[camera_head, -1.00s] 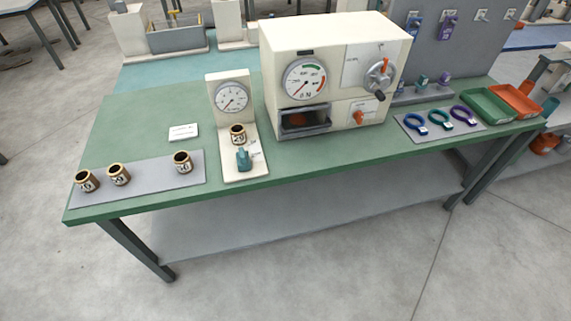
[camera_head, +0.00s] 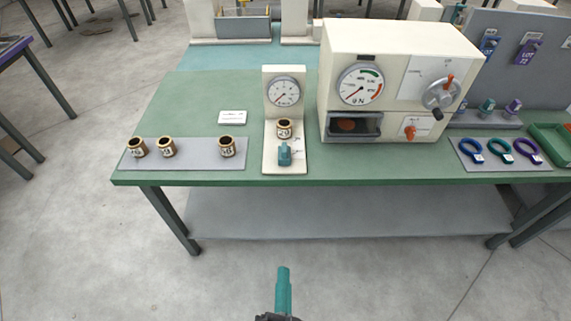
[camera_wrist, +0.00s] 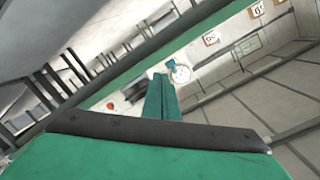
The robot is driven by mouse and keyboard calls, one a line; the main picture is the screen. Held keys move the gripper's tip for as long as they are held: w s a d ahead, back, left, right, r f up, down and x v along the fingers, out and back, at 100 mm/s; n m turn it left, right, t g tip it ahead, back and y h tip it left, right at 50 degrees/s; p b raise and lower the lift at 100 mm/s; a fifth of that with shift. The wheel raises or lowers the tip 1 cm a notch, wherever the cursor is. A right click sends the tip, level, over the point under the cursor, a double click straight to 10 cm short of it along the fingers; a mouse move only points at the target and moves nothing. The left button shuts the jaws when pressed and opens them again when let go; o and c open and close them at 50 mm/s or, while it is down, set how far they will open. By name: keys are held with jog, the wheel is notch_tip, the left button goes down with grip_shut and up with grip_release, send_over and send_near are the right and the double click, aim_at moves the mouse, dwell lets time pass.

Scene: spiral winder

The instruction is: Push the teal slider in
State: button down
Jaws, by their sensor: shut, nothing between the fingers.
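The teal slider (camera_head: 285,153) sits at the front of a cream gauge stand (camera_head: 270,160), just in front of a brass-coloured cup (camera_head: 284,128). The stand's round dial (camera_head: 284,92) rises behind them. My gripper (camera_head: 283,270) is teal and shut, with nothing held. In the head view it points toward the table from the bottom of the picture, in line with the slider and well apart from it. In the wrist view its closed fingers (camera_wrist: 161,88) point toward the table and a white dial (camera_wrist: 181,74).
A large cream machine (camera_head: 400,50) with a dial, open drawer and crank stands right of the gauge stand. Several brass-coloured cups stand on a grey mat (camera_head: 195,162) at left. Coloured rings lie on a mat at right. The floor before the green table (camera_head: 200,95) is clear.

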jog(key=w+r+m, duration=0.3)
jog(key=w+m, duration=0.2)
jog(key=w, duration=0.5)
jog(key=m+t, duration=0.1)
jog(key=m, duration=0.4)
send_near(284, 156)
jog(key=w, duration=0.6)
jog(key=shift+w+f, duration=0.1)
jog(key=shift+w, duration=0.1)
jog(key=shift+w, duration=0.15)
